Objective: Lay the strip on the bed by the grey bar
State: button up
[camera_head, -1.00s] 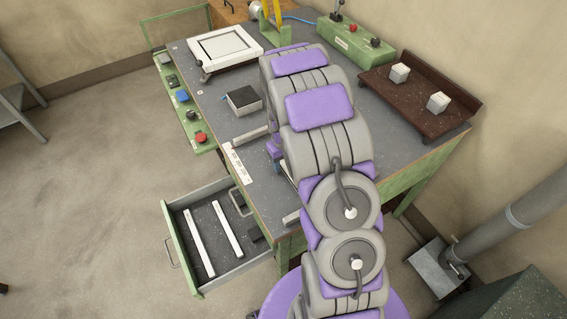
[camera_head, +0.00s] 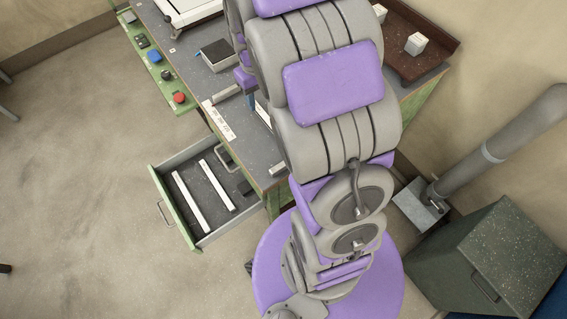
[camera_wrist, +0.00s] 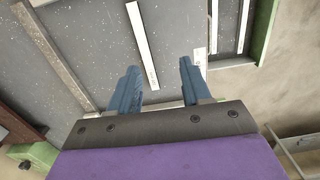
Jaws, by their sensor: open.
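A white strip (camera_wrist: 142,45) lies on the dark grey bed surface (camera_wrist: 100,30) in the wrist view. A long speckled grey bar (camera_wrist: 52,55) lies to its left, roughly parallel, with a clear gap between them. My gripper (camera_wrist: 158,66) is open, its two blue fingers apart over the surface. The strip's near end shows between the fingers, closer to the left one; I cannot tell its height gap to them. In the head view my arm hides the grey bar and most of this area.
An open drawer (camera_head: 166,214) holds two white strips (camera_head: 190,202) (camera_head: 217,186). A black-topped box (camera_head: 218,54) and a white-framed tray (camera_head: 185,12) stand on the bench. A green switch panel (camera_head: 178,98) runs along its edge. A brown rack (camera_head: 425,28) is at the right.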

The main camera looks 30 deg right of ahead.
jog(key=s+a+r, duration=0.3)
jog(key=s, duration=0.6)
jog(key=s+a+r+g, duration=0.1)
jog(key=s+a+r, duration=0.2)
jog(key=s, duration=0.6)
jog(key=s+a+r, duration=0.3)
jog(key=s+a, duration=0.1)
jog(key=s, duration=0.5)
jog(key=shift+s, duration=0.35)
